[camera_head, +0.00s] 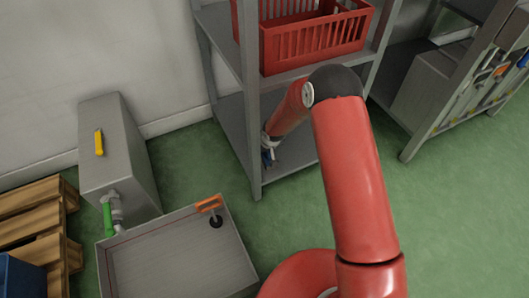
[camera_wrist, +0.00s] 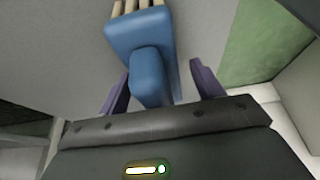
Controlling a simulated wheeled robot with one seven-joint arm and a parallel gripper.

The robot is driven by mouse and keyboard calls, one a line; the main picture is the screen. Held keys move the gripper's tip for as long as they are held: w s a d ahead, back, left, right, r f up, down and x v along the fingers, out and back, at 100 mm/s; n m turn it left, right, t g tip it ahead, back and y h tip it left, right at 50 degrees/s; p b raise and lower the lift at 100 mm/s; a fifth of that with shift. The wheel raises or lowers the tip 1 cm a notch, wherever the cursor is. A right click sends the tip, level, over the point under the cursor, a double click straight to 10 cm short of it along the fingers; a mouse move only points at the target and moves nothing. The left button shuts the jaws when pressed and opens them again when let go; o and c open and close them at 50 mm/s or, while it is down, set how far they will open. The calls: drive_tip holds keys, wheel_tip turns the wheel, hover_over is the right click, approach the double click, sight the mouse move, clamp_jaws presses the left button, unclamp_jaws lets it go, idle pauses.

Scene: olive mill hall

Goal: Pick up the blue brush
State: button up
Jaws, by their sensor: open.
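The blue brush (camera_wrist: 138,42) lies on a grey surface in the wrist view. Its wide head and pale bristles point to the top edge, and its handle runs down toward my palm. My gripper (camera_wrist: 160,72) is open, with one purple finger on each side of the handle. The handle lies between the fingers, and I cannot tell whether either finger touches it. In the head view my gripper (camera_head: 268,153) is low over the lower shelf of the grey rack (camera_head: 250,105).
A red crate (camera_head: 310,45) stands on the shelf above my forearm. Rack posts stand close to the arm. A grey basin (camera_head: 180,262), a grey box (camera_head: 118,150) and wooden pallets (camera_head: 40,215) are at left. Green floor (camera_head: 460,215) is clear at right.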

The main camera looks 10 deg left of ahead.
clamp_jaws()
idle(0.3)
